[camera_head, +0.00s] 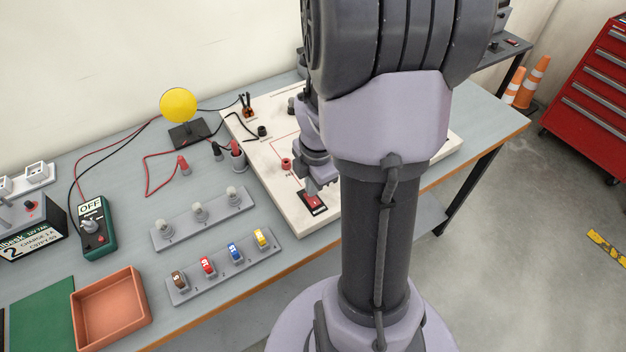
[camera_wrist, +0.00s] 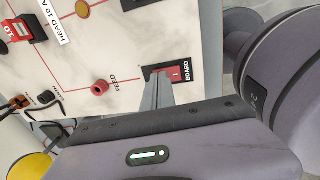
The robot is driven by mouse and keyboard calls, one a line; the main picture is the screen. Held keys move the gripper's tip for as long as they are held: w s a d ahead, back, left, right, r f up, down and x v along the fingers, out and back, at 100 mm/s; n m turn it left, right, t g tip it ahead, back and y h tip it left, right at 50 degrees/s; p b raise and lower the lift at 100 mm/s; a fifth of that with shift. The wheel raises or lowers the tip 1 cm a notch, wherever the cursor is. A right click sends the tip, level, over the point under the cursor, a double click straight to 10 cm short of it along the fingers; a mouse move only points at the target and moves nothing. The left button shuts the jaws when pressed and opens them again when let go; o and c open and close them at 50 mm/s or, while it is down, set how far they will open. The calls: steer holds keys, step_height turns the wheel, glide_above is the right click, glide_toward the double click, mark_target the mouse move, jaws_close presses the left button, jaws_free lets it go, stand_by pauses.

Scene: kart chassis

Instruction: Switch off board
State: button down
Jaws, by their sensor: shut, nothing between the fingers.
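The white board (camera_head: 290,208) lies on the grey bench, partly hidden behind my arm. Its red rocker switch (camera_head: 312,201) sits in a black plate near the front edge. In the wrist view the switch (camera_wrist: 175,74) shows beside a label reading "BOARD", with the red "FEED" socket (camera_wrist: 100,88) to its left. My gripper (camera_head: 312,190) is shut and empty, pointing down close to the switch. In the wrist view its fingertips (camera_wrist: 160,80) overlap the switch plate's left part. I cannot tell whether they touch it.
A green multimeter (camera_head: 95,228) marked "OFF", an orange tray (camera_head: 112,305), a rack of coloured fuses (camera_head: 222,265) and a yellow disc on a stand (camera_head: 178,105) are on the bench (camera_head: 130,190). A red tool cabinet (camera_head: 590,95) stands at right.

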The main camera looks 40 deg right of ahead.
steer(key=shift+f, duration=0.35)
steer(key=shift+w+f, duration=0.1)
steer(key=shift+f, duration=0.15)
steer(key=shift+s+a, duration=0.1)
steer(key=shift+s, duration=0.15)
steer(key=shift+s+a+r, duration=0.1)
steer(key=shift+s+a, duration=0.05)
steer(key=shift+s, duration=0.45)
steer(key=shift+w, duration=0.1)
